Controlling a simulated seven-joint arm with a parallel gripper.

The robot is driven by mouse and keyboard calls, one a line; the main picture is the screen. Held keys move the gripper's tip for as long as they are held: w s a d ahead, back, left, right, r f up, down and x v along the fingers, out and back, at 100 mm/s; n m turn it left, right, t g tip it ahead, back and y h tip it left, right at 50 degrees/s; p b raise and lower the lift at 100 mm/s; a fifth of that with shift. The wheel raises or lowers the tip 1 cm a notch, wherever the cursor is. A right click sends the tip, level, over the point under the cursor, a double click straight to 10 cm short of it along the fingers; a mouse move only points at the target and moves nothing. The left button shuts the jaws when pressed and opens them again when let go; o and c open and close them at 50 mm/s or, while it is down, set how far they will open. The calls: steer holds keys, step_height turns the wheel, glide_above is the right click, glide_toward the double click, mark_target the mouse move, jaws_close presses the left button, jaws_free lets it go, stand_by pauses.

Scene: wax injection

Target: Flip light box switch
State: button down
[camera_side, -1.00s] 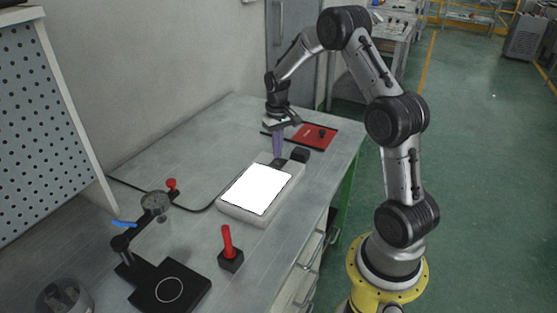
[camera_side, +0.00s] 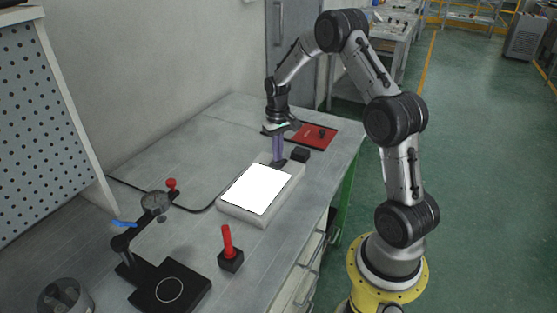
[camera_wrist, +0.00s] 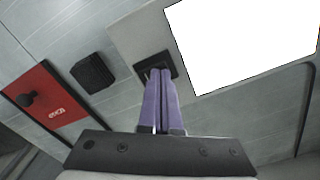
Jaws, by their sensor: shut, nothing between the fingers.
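The light box (camera_side: 229,210) lies on the bench with its white panel brightly lit; the panel also shows at the upper right of the wrist view (camera_wrist: 245,45). Its dark switch (camera_side: 279,164) sits at the far end of the box's frame. My gripper (camera_side: 277,160) points down at the switch, with its purple fingers shut together. In the wrist view, the fingertips (camera_wrist: 160,72) overlap the black switch (camera_wrist: 146,65) and hide part of it. I cannot tell whether they touch it or which way it is tipped.
A black block (camera_side: 300,155) stands close beside the switch end. A red board with a black knob (camera_side: 317,134) lies beyond. A red-handled stand (camera_side: 229,250) and a dial gauge stand (camera_side: 155,203) are nearer the camera. The bench left of the light box is mostly clear.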

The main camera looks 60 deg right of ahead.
steer(key=shift+f, duration=0.25)
steer(key=shift+r, duration=3.55)
